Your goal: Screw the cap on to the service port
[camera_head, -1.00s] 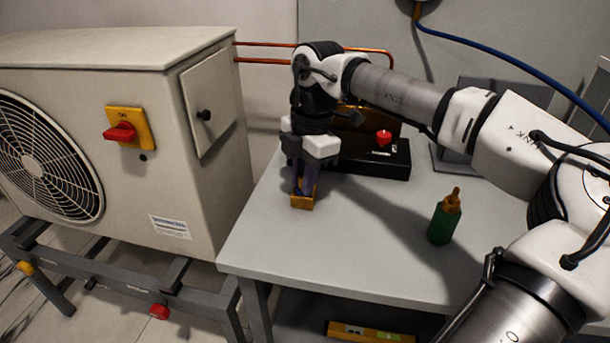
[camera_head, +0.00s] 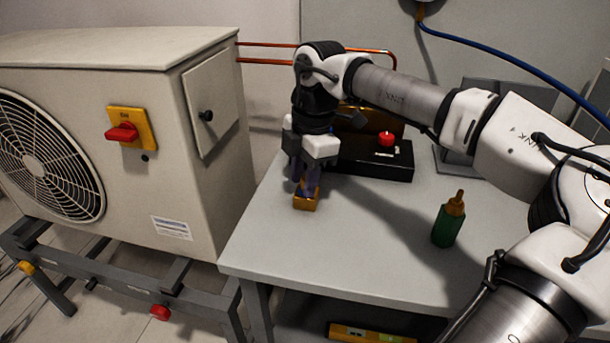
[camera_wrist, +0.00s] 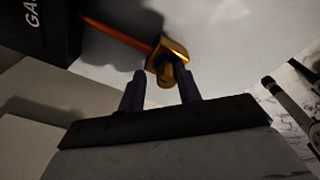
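A brass block (camera_head: 306,203) sits at the table's left front part. In the wrist view the brass block (camera_wrist: 168,50) shows at the end of a copper-coloured pipe (camera_wrist: 115,32). A short round brass piece (camera_wrist: 167,76) projects from it towards my gripper; I cannot tell whether this is the bare service port or the cap on it. My gripper (camera_head: 306,186) points down just above the block. In the wrist view my gripper (camera_wrist: 161,74) has its two dark purple fingers apart, with the round piece between their tips and a gap at the left finger. No separate cap can be made out.
A black box with a red button (camera_head: 386,138) stands behind my gripper. A green bottle with a brown top (camera_head: 447,222) stands to the right on the grey table (camera_head: 345,258). A large beige fan unit (camera_head: 215,180) stands left of the table. The table's front middle is clear.

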